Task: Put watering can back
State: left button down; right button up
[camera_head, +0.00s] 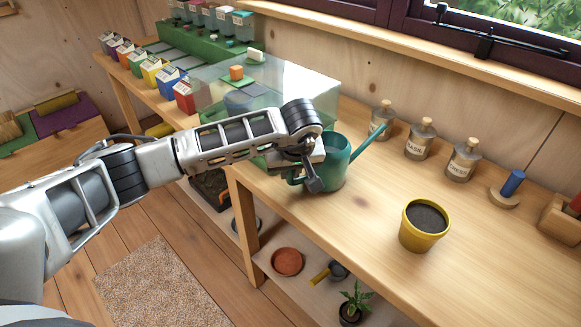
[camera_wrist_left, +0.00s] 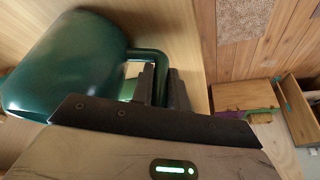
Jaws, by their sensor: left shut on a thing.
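The teal watering can (camera_head: 333,163) stands at the left part of the wooden bench, its spout pointing up and right. It also shows in the left wrist view (camera_wrist_left: 70,65), large and dark green. My left gripper (camera_head: 314,183) reaches in from the left and is shut on the can's handle. In the left wrist view the fingers (camera_wrist_left: 161,85) close around the handle loop. The can looks upright and appears to rest on the bench top. My right gripper is not in view.
A yellow pot of soil (camera_head: 423,226) stands right of the can. Corked bottles (camera_head: 420,139) line the back. A clear-covered box (camera_head: 290,82) stands behind my arm. Bare bench top (camera_head: 350,215) lies between can and pot. A lower shelf (camera_head: 296,297) holds a plant and a saucer.

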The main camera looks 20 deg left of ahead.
pick_arm(q)
jog(key=shift+w, duration=0.1)
jog(key=shift+f, duration=0.1)
jog(key=shift+f, duration=0.15)
jog(key=c, duration=1.4)
grip_release()
jog(key=shift+o, duration=0.2)
